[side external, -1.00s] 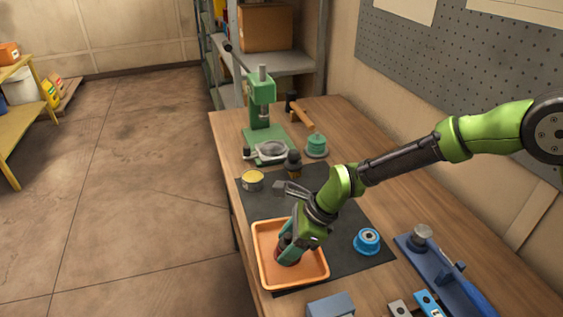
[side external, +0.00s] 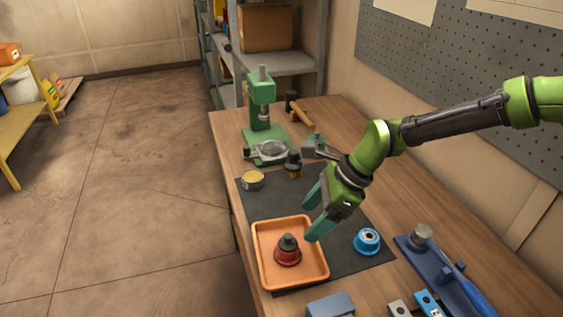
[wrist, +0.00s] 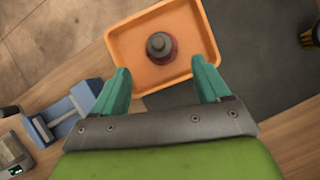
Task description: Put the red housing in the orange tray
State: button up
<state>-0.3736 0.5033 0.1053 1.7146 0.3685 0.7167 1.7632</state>
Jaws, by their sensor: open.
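The red housing (side external: 288,254), with a dark grey top, stands upright inside the orange tray (side external: 261,270). In the wrist view the housing (wrist: 166,54) sits near the middle of the tray (wrist: 122,45), clear of the walls. My gripper (side external: 312,218) is open and empty, above and to the upper right of the housing. In the wrist view its teal fingers (wrist: 160,88) are spread apart, with nothing between them.
A blue housing (side external: 367,241) stands on the dark mat (side external: 345,262) right of the tray. A yellow tin (side external: 253,179), a dark-topped yellow part (side external: 293,165) and a green press (side external: 262,110) stand farther back. A blue fixture (side external: 440,270) lies at the right.

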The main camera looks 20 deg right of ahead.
jog(key=s+d+r+n+t+h, duration=0.1)
jog(key=s+d+r+n, duration=0.25)
jog(key=d+r, duration=0.3)
jog(key=s+d+r+n+t, duration=0.1)
jog(key=s+d+r+n, duration=0.3)
jog(key=d, duration=0.3)
jog(key=s+d+r+n+t+h, duration=0.2)
jog(key=s+d+r+n+t, duration=0.1)
jog(key=s+d+n, duration=0.7)
jog(key=shift+s+d+h, duration=0.3)
jog(key=shift+s+d, duration=0.45)
jog(key=shift+d, duration=0.25)
jog(key=shift+r, duration=0.15)
